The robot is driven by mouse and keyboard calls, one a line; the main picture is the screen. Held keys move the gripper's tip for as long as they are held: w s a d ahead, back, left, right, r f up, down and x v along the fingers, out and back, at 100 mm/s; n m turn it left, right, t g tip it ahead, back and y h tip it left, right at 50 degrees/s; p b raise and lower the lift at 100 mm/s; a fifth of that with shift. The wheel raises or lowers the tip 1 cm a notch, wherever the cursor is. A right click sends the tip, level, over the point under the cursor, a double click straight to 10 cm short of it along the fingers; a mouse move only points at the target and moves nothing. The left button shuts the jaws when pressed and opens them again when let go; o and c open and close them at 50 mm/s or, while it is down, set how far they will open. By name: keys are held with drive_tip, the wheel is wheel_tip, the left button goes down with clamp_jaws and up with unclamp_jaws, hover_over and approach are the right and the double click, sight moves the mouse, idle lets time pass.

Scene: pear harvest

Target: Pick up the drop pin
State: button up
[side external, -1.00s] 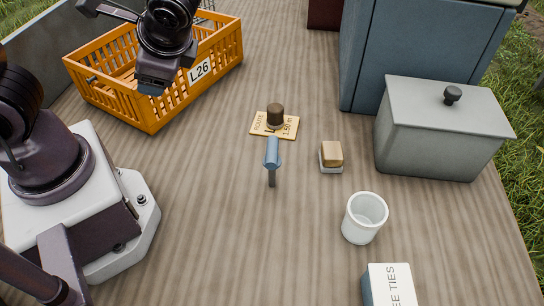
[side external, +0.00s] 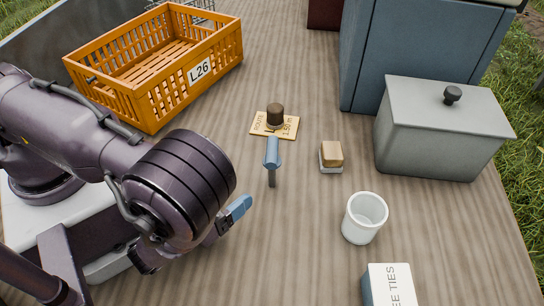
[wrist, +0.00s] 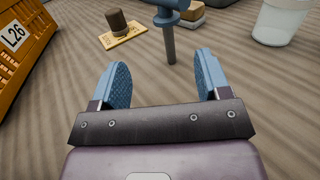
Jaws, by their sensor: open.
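The drop pin appears to be the blue-headed piece (side external: 272,153) with a thin dark shaft in the middle of the table. It seems to stand upright, head uppermost. In the wrist view the pin (wrist: 170,42) is ahead of my gripper, slightly right of centre, its head partly cut off by the top edge. My gripper (wrist: 160,85) is open and empty, its two blue fingertips spread. In the side view one blue fingertip shows to the left of and nearer than the pin, with a clear gap; my wrist hides most of the rest.
Behind the pin a brown-knobbed stamp (side external: 275,112) stands on a yellow card (side external: 259,130). A brush-like block (side external: 331,157), white cup (side external: 364,218), tie box (side external: 390,284) and lidded grey bin (side external: 440,140) are right. An orange crate (side external: 150,110) is back left.

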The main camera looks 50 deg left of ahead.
sight(271, 161)
drive_tip(key=shift+s+d+f+m+h, duration=0.15)
drive_tip(key=shift+s+f+m+h, duration=0.1)
drive_tip(key=shift+f+m+h, duration=0.2)
drive_tip(key=shift+w+f, duration=0.1)
drive_tip(key=shift+w, duration=0.2)
drive_tip(key=w, duration=0.8)
drive_tip(key=w+a, duration=0.1)
drive_tip(key=w, duration=0.3)
drive_tip(key=shift+w, duration=0.1)
drive_tip(key=c, duration=1.1)
